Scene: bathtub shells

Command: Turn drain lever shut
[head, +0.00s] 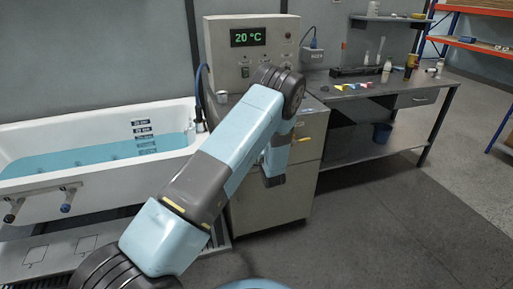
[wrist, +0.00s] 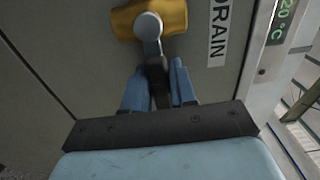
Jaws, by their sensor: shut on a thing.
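The drain lever (wrist: 153,46) shows in the wrist view as a grey metal arm with a round hub and a dark grip. Its hub sits on a yellow valve body (wrist: 123,22) on a grey panel. A label reading DRAIN (wrist: 218,33) is to the right of it. My gripper (wrist: 159,76) has its two blue fingers on either side of the lever's dark grip and is shut on it. The lever points down in the wrist picture, toward the gripper. In the head view my arm hides the lever and the fingers; a bit of yellow (head: 304,139) shows on the cabinet.
The cabinet (head: 262,207) carries a display (head: 248,37) reading 20 °C. A white bathtub shell (head: 100,182) with blue water stands at the left. A workbench (head: 400,95) with bottles stands at the right. The floor (head: 400,220) at the front right is clear.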

